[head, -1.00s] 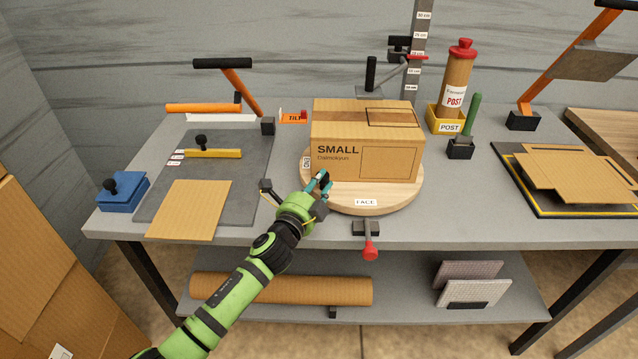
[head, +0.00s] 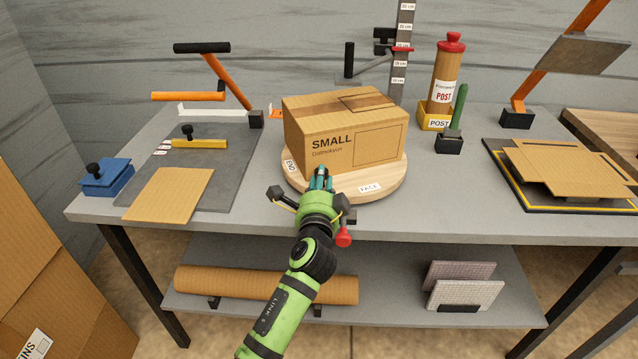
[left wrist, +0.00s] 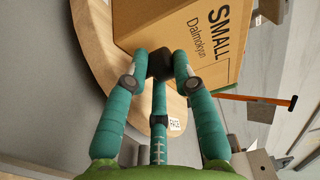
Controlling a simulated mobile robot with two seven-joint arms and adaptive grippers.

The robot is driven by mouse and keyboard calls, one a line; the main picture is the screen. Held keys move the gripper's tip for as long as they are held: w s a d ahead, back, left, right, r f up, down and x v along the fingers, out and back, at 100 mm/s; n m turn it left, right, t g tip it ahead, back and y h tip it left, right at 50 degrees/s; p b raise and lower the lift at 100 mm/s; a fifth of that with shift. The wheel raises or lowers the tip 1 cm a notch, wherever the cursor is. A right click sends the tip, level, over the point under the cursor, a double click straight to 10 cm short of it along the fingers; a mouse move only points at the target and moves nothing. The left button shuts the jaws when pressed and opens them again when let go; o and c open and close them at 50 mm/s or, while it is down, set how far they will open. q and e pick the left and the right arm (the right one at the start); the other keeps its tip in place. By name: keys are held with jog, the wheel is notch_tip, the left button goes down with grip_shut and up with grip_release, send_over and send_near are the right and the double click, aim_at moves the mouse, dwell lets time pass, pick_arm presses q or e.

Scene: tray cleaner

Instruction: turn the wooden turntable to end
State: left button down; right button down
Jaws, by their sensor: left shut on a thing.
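The round wooden turntable (head: 392,180) stands on the workbench and carries a cardboard box (head: 350,145) marked SMALL. The box is turned, with its printed side angled to the front. An END label (head: 290,168) is at the turntable's left edge and a FACE label (head: 370,188) at its front right. My left gripper (head: 320,178) is at the turntable's front edge. My right gripper is not in view.
A red-knobbed lever (head: 343,237) projects from the bench front, close to my left wrist. A grey mat with a cardboard sheet (head: 170,194) lies left. A POST tube (head: 446,78) and green-handled tool (head: 459,105) stand behind right. A cardboard stack (head: 575,175) lies far right.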

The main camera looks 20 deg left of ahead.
pick_arm(q)
jog(key=shift+a+r, duration=0.2)
jog(key=shift+r, duration=0.05)
jog(key=c, duration=1.1)
grip_release()
jog(key=shift+o, duration=0.2)
jog(key=shift+f, duration=0.1)
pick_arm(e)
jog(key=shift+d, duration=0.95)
pick_arm(q)
jog(key=shift+s+d+f, duration=0.1)
jog(key=shift+s, duration=0.1)
jog(key=v, duration=1.1)
jog(key=shift+s, duration=0.25)
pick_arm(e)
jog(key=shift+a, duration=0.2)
